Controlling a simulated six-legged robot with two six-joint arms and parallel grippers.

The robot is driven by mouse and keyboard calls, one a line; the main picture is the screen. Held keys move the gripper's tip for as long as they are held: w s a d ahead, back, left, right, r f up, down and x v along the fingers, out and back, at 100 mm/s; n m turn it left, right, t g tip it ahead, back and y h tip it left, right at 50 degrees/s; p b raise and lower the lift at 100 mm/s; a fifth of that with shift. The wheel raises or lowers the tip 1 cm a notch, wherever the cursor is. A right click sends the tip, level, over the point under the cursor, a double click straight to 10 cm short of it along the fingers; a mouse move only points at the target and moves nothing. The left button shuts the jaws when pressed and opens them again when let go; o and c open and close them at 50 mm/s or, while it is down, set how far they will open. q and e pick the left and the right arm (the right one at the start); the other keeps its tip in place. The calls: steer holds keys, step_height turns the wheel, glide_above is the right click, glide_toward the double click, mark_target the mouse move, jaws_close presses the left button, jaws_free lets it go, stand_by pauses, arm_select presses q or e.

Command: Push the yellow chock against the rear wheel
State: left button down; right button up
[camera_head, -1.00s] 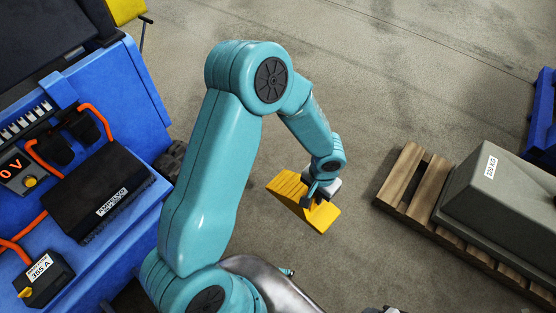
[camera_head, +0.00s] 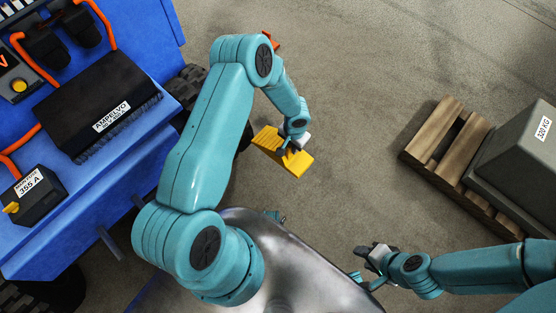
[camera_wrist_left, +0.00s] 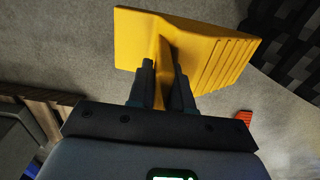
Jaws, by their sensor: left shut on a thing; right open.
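The yellow chock (camera_head: 297,164) is a ridged wedge held by my left gripper (camera_head: 290,148), whose fingers are shut on its central rib. In the left wrist view, the chock (camera_wrist_left: 140,38) fills the upper middle, with its ridged face to the right, and the gripper (camera_wrist_left: 162,86) is below it. A black treaded wheel (camera_head: 190,84) shows beside the blue vehicle, partly hidden behind my left arm. A tyre tread (camera_wrist_left: 292,38) is also in the left wrist view, apart from the chock. My right gripper (camera_head: 372,256) is open and empty at lower right.
The blue vehicle (camera_head: 85,225) fills the left side; another dark wheel (camera_head: 45,295) is at bottom left. A wooden pallet (camera_head: 432,132) with a grey weight (camera_head: 515,150) stands at right. An orange object (camera_wrist_left: 244,116) lies on the floor. Concrete floor (camera_head: 345,130) between chock and pallet is clear.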

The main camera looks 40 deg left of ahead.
arm_select(q)
steer(key=s+a+f+b, duration=0.1)
steer(key=f+b, duration=0.6)
steer(key=f, duration=0.8)
steer(key=s+a+f+b, duration=0.1)
steer(key=f+b, duration=0.6)
steer(key=f, duration=0.8)
steer(key=shift+s+a+f+m+b, duration=0.3)
steer(key=shift+a+f+b, duration=0.1)
steer(key=shift+a, duration=0.35)
steer(key=shift+f+b, duration=0.35)
steer(key=shift+f, duration=0.05)
steer(key=c, duration=1)
jaws_free()
steer(key=shift+o, duration=0.2)
